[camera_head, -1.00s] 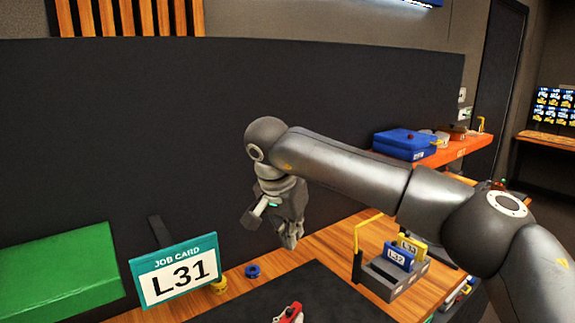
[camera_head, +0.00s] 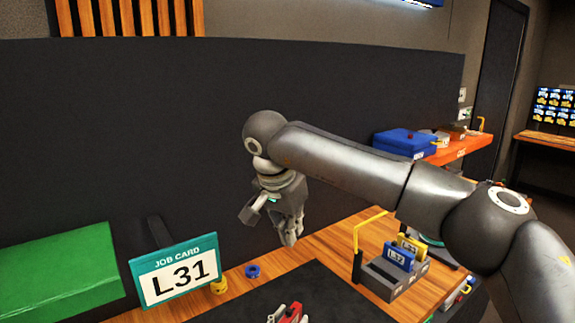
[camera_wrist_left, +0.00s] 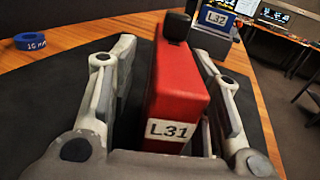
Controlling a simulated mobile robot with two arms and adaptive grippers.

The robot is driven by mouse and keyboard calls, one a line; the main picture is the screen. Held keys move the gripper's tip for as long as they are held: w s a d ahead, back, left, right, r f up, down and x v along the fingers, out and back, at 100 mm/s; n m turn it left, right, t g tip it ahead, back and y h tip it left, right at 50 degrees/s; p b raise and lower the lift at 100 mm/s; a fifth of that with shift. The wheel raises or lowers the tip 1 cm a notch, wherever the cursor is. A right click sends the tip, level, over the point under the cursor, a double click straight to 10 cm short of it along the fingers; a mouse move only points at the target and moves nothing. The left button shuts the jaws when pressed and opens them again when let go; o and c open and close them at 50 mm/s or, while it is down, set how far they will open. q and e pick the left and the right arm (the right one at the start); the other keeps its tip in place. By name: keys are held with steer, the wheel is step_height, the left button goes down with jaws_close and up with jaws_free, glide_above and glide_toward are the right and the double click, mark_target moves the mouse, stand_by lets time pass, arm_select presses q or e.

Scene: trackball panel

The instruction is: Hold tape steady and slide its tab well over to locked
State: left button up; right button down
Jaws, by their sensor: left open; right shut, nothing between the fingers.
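The red tape (camera_wrist_left: 178,95), labelled L31 with a black tab (camera_wrist_left: 177,27) at its top, stands between the fingers of my left gripper (camera_wrist_left: 163,52) in the left wrist view. That gripper is open, with a finger on each side and a visible gap at the left. The tape also shows at the bottom edge of the head view (camera_head: 291,313), mostly cut off. My right gripper (camera_head: 291,240) is shut and empty, pointing down above the back of the dark mat. The job card (camera_head: 178,272) reads L31.
A grey rack (camera_head: 392,282) holds a blue L32 tape (camera_head: 399,256) and a yellow one (camera_head: 411,246), with a yellow post beside it. A blue ring (camera_head: 252,271) and a green box (camera_head: 60,272) are at the left. The mat (camera_head: 335,295) is otherwise largely clear.

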arm_select(q)
steer(key=shift+s, duration=0.1)
steer(key=v, duration=1.2)
steer(key=o, duration=0.3)
steer(key=shift+b+v, duration=0.8)
steer(key=shift+v, duration=2.15)
